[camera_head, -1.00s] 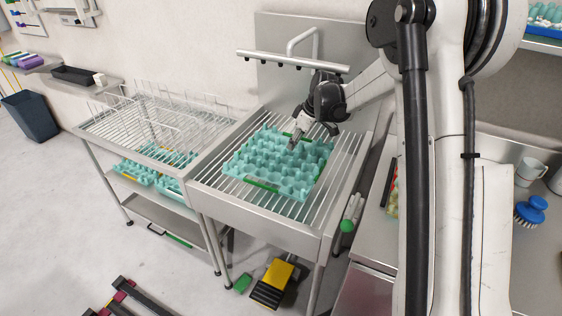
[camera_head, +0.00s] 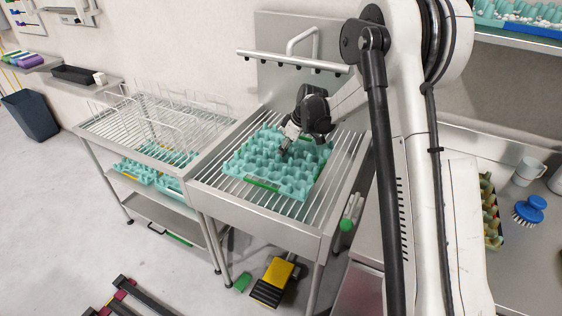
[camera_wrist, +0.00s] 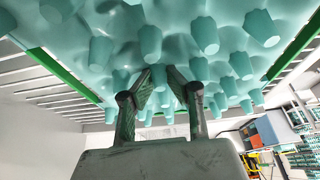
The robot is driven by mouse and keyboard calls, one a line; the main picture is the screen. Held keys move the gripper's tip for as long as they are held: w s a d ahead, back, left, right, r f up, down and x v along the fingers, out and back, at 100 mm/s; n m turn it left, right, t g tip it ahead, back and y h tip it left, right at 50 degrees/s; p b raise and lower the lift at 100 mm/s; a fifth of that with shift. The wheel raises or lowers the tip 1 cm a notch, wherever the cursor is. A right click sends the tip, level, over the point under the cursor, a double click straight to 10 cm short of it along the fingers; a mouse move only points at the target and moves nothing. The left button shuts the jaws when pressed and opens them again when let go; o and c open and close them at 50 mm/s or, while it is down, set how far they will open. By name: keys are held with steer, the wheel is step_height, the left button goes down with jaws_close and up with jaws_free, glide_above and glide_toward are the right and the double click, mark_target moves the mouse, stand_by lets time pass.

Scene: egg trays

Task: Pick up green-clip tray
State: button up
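The teal egg tray (camera_head: 240,168) lies on the slatted sink rack, with a green clip (camera_head: 262,184) along its near edge. In the wrist view the tray (camera_wrist: 225,20) fills the upper part with its rounded pegs, and green strips show at its left (camera_wrist: 62,72) and right (camera_wrist: 296,44) edges. My gripper (camera_head: 284,152) points down over the middle of the tray. In the wrist view its fingertips (camera_wrist: 160,76) lean inward among the pegs, with a small gap and a peg at or behind it. Whether they grip that peg is unclear.
The sink rack (camera_head: 215,185) has a tap bar (camera_head: 292,61) behind it. A wire rack stand (camera_head: 100,128) adjoins on the left, with more teal trays (camera_head: 135,170) on its lower shelf. A counter on the right holds a blue brush (camera_head: 530,208) and a mug (camera_head: 526,171).

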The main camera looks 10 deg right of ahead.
jaws_close()
steer(key=shift+r, duration=0.45)
steer(key=r, duration=0.3)
steer(key=shift+s+a+r, duration=0.15)
steer(key=shift+a+r, duration=0.1)
steer(key=shift+r, duration=0.1)
steer(key=s+a+r+b, duration=0.1)
steer(key=s+a+r, duration=0.4)
steer(key=a, duration=0.4)
steer(key=shift+s+a+r, duration=0.3)
steer(key=shift+r, duration=0.45)
